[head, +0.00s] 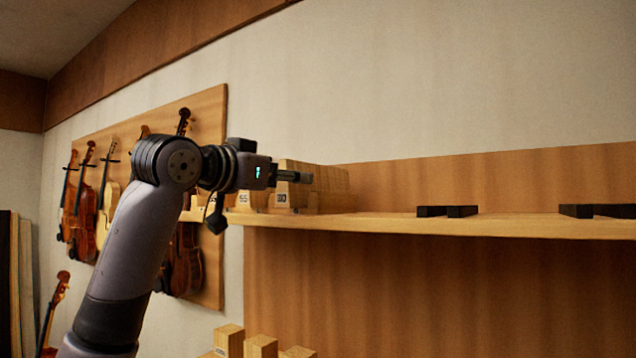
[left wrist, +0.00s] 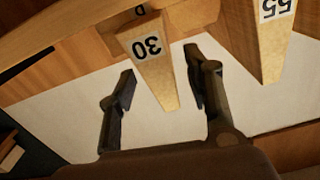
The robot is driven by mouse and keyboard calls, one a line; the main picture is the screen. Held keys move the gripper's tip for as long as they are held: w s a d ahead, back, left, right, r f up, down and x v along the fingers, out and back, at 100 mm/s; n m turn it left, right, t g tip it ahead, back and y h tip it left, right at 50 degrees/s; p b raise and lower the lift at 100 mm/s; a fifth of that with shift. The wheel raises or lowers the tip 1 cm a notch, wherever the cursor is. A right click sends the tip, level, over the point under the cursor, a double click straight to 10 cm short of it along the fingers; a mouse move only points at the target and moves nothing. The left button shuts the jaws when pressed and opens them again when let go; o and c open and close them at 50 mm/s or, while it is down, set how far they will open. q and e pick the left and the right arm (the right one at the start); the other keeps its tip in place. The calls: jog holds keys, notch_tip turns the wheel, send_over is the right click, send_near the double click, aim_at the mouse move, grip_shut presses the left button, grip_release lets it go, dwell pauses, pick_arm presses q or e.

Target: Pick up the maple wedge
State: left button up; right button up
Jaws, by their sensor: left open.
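Pale wood wedge blocks stand on the shelf; the one labelled 30 (head: 281,198) is close to my left gripper (head: 292,177) in the head view. In the left wrist view, the wedge labelled 30 (left wrist: 150,62) shows between the two spread fingers of my left gripper (left wrist: 160,64), its narrow end pointing toward the palm. The fingers are open, with visible gaps on both sides of the wedge. I cannot tell how deep it lies between them. My right gripper is not in view.
A wedge labelled 55 (left wrist: 270,38) stands beside it; its label also shows in the head view (head: 243,199). More pale blocks (head: 335,185) stand behind. Dark bars (head: 447,211) lie farther right on the wooden shelf (head: 385,222). Violins (head: 85,215) hang at left.

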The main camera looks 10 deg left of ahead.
aim_at(318, 186)
pick_arm(q)
jog(key=p+x, duration=0.3)
jog(key=x, duration=0.1)
jog(key=shift+w+r, duration=0.1)
jog(key=shift+r, duration=0.1)
jog(key=shift+w+d+f, duration=0.15)
jog(key=shift+w, duration=0.2)
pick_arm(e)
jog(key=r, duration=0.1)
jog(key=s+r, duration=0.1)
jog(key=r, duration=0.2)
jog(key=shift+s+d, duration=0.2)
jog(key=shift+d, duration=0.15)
pick_arm(q)
jog(key=shift+s, duration=0.1)
jog(key=shift+c, duration=0.6)
jog(key=c, duration=0.9)
grip_shut()
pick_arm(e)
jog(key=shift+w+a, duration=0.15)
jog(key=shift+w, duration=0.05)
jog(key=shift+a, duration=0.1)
